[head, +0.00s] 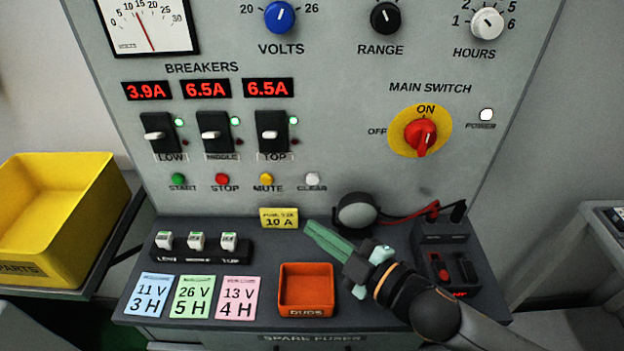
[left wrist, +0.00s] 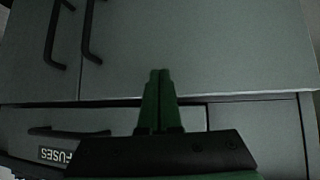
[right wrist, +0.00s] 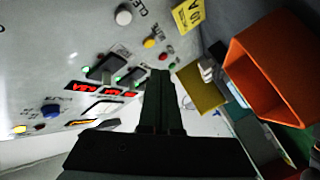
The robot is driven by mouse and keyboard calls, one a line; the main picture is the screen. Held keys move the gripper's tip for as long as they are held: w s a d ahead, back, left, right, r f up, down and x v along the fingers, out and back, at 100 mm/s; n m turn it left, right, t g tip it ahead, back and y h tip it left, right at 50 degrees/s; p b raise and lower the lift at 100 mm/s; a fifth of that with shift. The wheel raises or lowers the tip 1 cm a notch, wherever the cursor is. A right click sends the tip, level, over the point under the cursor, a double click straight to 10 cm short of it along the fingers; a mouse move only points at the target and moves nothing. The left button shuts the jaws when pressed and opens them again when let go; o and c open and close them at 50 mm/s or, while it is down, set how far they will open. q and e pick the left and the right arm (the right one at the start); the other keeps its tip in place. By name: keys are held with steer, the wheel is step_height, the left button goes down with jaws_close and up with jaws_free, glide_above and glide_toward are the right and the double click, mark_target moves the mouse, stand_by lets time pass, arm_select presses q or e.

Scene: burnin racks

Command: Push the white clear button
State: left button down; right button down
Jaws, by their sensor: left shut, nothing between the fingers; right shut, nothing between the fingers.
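The white clear button (head: 313,179) is a small round knob at the right end of the button row on the grey panel, above its CLEAR label. It also shows near the top of the right wrist view (right wrist: 124,17). My right gripper (head: 309,226) has green fingers that are shut and empty. In the head view its tips are below the clear button, above the shelf and apart from the button. My left gripper (left wrist: 160,72) is shut and empty in the left wrist view, in front of grey cabinet doors; it is not in the head view.
Mute (head: 265,179), stop (head: 222,179) and start (head: 178,180) buttons line up left of the clear button. A yellow 10 A card (head: 279,218), an orange DUDS bin (head: 307,268) and a dark round object (head: 357,212) are near my right gripper.

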mark_target(312, 179)
steer(key=shift+w, duration=4.25)
steer(key=shift+w+r, duration=0.1)
steer(key=shift+w, duration=0.05)
steer(key=shift+w, duration=0.25)
steer(key=shift+w, duration=0.45)
steer(key=shift+s+p, duration=0.15)
steer(key=shift+p, duration=0.15)
steer(key=shift+s, duration=0.7)
